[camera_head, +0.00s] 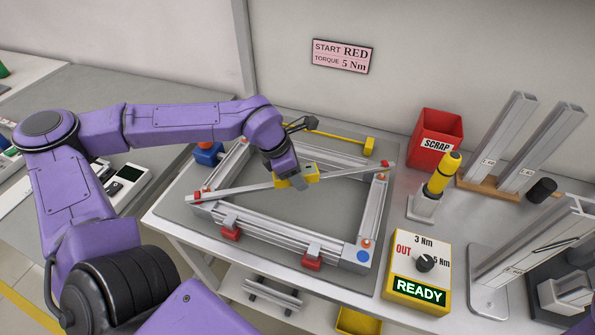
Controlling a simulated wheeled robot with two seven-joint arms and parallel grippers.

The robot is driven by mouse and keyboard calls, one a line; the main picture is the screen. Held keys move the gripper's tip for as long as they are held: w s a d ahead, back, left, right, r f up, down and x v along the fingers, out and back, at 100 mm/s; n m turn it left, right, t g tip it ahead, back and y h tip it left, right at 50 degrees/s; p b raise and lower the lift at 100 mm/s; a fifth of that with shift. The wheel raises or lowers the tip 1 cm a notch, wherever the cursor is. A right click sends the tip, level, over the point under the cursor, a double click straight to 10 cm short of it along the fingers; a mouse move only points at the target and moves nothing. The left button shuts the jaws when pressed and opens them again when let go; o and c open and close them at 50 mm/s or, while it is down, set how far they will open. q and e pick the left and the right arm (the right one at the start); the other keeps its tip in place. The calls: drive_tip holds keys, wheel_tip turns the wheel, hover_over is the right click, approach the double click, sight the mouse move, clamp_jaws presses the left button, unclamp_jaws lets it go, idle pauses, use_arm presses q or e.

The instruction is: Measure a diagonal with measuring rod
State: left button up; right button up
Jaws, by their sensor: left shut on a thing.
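My left gripper (290,181) is shut on the yellow middle block (311,174) of the measuring rod (344,171). The rod is a long pale bar with red ends. It spans the aluminium frame (290,238) from the front left corner to the back right corner. Its ends appear at or just over these corners; I cannot tell whether they touch. The frame lies flat on a grey mat, with red clamps (312,258) along its front bar and a blue dot at its front right corner. My gripper partly hides the rod's middle. My right gripper is not in view.
A yellow tool (340,134) lies along the frame's back side. To the right stand a red SCRAP bin (435,138), a yellow-black screwdriver (440,178) in a holder, upright profiles (541,146) and a torque box (418,278) reading READY. A START RED sign (342,56) hangs behind.

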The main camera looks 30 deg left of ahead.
use_arm(q)
drive_tip(key=o, duration=1.3)
drive_tip(key=shift+o, duration=0.2)
drive_tip(key=v, duration=1)
drive_tip(key=shift+a+r+b, duration=0.1)
drive_tip(key=shift+r+b, duration=0.2)
